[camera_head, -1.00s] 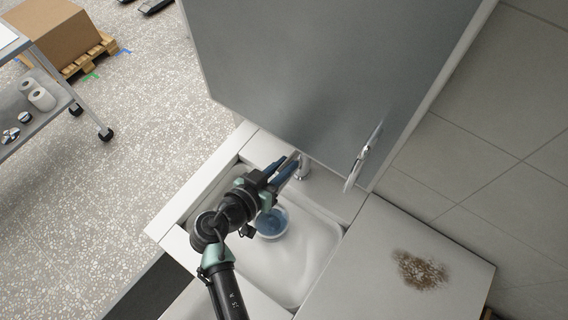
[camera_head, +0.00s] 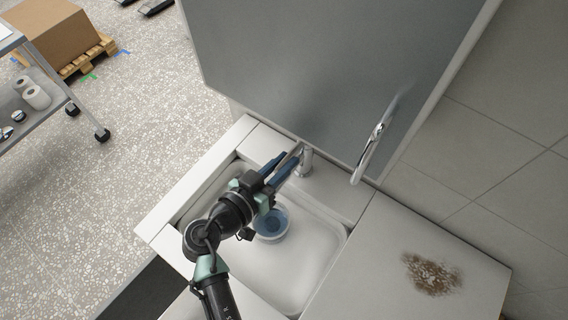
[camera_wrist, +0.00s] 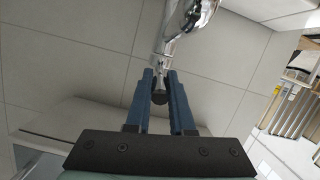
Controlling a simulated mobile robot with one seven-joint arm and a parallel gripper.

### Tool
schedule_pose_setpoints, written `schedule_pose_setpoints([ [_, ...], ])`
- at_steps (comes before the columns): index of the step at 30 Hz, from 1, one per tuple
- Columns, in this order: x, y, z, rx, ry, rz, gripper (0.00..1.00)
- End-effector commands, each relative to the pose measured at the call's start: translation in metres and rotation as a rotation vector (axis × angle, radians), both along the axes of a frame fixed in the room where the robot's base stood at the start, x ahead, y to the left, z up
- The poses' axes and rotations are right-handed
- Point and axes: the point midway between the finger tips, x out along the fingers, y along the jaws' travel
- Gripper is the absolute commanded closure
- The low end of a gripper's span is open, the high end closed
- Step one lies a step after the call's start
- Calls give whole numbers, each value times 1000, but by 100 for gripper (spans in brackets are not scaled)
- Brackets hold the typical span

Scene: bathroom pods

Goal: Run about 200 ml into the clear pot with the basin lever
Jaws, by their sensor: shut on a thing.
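The chrome basin tap (camera_head: 306,163) stands at the back edge of the white basin (camera_head: 312,262). My gripper (camera_head: 291,156) reaches it from the front left, and its blue fingers are shut on the tap's lever. In the wrist view the fingers (camera_wrist: 160,78) close around the thin end of the chrome lever (camera_wrist: 168,52). The clear pot (camera_head: 272,225) sits in the basin below the fingers, partly hidden by my gripper. Its inside looks bluish; I cannot tell the water level. No stream is visible from the head camera, and the spout outlet is hidden.
A white counter (camera_head: 385,250) with a brown stain (camera_head: 432,273) lies right of the basin. A grey panel (camera_head: 310,70) rises behind, with a curved chrome bar (camera_head: 369,153). A trolley with paper rolls (camera_head: 37,96) and a cardboard box (camera_head: 58,38) stand far left; floor between is clear.

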Motion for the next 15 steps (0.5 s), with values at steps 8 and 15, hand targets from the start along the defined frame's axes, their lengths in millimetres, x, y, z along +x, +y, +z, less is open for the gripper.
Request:
schedule_pose_setpoints([
  [8,-1,0,-1,-1,3,0,68],
  [15,-1,0,-1,-1,3,0,49],
])
